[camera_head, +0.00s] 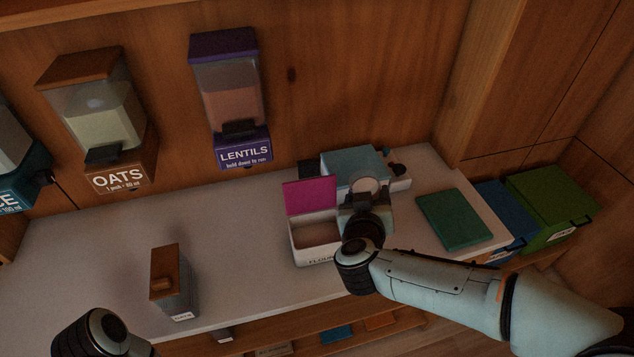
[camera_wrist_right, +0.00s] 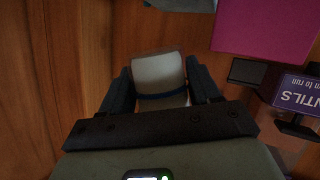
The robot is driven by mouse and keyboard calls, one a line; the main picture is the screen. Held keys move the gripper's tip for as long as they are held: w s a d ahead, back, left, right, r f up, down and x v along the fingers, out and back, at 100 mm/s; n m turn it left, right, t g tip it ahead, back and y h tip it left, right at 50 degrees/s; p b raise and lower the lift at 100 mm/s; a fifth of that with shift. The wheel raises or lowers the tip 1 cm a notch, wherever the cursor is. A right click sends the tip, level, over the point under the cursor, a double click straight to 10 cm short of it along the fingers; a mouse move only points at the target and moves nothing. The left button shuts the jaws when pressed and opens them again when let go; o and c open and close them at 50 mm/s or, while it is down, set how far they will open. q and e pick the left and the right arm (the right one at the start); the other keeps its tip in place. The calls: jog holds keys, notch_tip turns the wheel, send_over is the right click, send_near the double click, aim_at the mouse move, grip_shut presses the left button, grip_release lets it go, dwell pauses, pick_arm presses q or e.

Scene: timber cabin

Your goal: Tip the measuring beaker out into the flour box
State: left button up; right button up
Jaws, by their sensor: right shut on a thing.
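The flour box (camera_head: 312,256) stands on the white counter with its magenta lid (camera_head: 310,196) raised at the back. Its open top shows a brownish inside. The lid also shows in the right wrist view (camera_wrist_right: 262,32). My right gripper (camera_head: 366,196) is just right of the box, at its back corner. It is shut on the measuring beaker (camera_wrist_right: 158,72), a pale cup with a blue band between the two fingers. The beaker's round rim (camera_head: 368,182) shows in the head view; its tilt and contents are unclear. Of my left arm only a dark joint shows; its gripper is out of view.
A pale blue box (camera_head: 352,165) stands behind my right gripper. A green flat box (camera_head: 454,220) lies to the right. A brown-lidded container (camera_head: 174,283) stands front left. Oats (camera_head: 100,110) and lentils (camera_head: 230,95) dispensers hang on the wall. The counter's left-middle is clear.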

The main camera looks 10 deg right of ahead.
aim_at(356, 187)
jog(key=shift+w+a+r+n, duration=0.2)
jog(key=shift+a+n, duration=0.05)
jog(key=shift+n, duration=0.05)
pick_arm(q)
jog(key=shift+w+r, duration=0.15)
jog(key=shift+r, duration=0.2)
pick_arm(e)
jog(key=shift+s+a+r, duration=0.1)
pick_arm(q)
jog(key=shift+w+r+p, duration=0.1)
jog(key=shift+p, duration=0.2)
pick_arm(e)
jog(key=shift+w+a+n+h, duration=0.1)
jog(key=shift+w+n+h, duration=0.1)
jog(key=shift+n+h, duration=0.1)
pick_arm(q)
jog(key=shift+r, duration=0.1)
pick_arm(e)
jog(key=shift+s+r, duration=0.1)
jog(key=shift+r, duration=0.05)
pick_arm(q)
jog(key=shift+w+r, duration=0.1)
pick_arm(e)
jog(key=shift+a, duration=0.2)
pick_arm(q)
jog(key=shift+r, duration=0.1)
pick_arm(e)
jog(key=shift+r+n+h, duration=0.15)
jog(key=shift+n+h, duration=0.15)
jog(key=shift+n, duration=0.1)
